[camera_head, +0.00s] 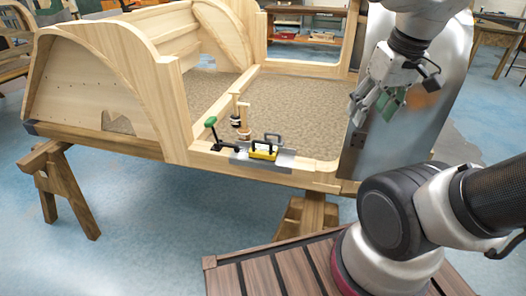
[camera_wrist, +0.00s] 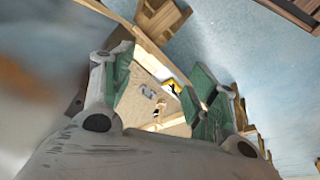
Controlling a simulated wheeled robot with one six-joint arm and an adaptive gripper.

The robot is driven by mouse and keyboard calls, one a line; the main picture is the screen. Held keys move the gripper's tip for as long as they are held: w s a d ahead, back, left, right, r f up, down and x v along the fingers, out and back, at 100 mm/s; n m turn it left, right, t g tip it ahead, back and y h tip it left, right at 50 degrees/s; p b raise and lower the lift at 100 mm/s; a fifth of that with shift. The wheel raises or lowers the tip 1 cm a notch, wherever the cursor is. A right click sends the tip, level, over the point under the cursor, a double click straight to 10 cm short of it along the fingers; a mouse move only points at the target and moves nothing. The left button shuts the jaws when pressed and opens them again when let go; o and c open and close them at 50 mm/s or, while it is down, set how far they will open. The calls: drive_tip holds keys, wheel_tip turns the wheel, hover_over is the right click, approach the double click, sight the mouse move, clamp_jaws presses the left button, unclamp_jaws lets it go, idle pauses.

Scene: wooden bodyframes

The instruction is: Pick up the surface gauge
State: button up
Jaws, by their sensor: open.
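I cannot tell for sure which object is the surface gauge. A black-based tool with an upright rod and green knob (camera_head: 211,122) stands on the front wooden rail. Beside it on the right, a yellow block with a black handle (camera_head: 263,152) sits on a grey metal plate (camera_head: 285,160).
Two wood-handled tools (camera_head: 241,118) stand just behind the rail tools. The wooden bodyframe (camera_head: 185,110) has a tall curved side panel at left and rests on trestles (camera_head: 60,185). A shiny metal panel (camera_head: 400,140) stands close behind my gripper. A slatted wooden surface (camera_head: 265,275) is in front.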

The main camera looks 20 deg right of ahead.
drive_tip(key=w+a+f+g, duration=0.1)
drive_tip(key=w+a+f, duration=0.1)
drive_tip(key=w+a+f+m+g, duration=0.1)
drive_tip(key=w+a+f, duration=0.1)
drive_tip(key=w+f, duration=0.1)
drive_tip(key=w+a+f+g+y, duration=0.1)
drive_tip(key=w+a+f, duration=0.1)
drive_tip(key=f, duration=0.1)
drive_tip(key=shift+w+a+m, duration=0.1)
drive_tip(key=shift+w+m, duration=0.25)
drive_tip(key=shift+m, duration=0.05)
drive_tip(key=shift+c, duration=0.9)
drive_tip(key=m+t+y, duration=0.2)
drive_tip(key=m+t, duration=0.2)
drive_tip(key=m, duration=1.8)
hover_over(261, 142)
drive_tip(key=s+d, duration=0.1)
drive_tip(key=s, duration=0.1)
wheel_tip(261, 142, down, 12)
drive_tip(key=r, duration=0.1)
drive_tip(key=x, duration=0.5)
drive_tip(key=d+x, duration=0.1)
drive_tip(key=x, duration=0.1)
drive_tip(key=shift+w+f, duration=0.1)
drive_tip(key=shift+f, duration=0.45)
clamp_jaws()
drive_tip(key=shift+r, duration=0.1)
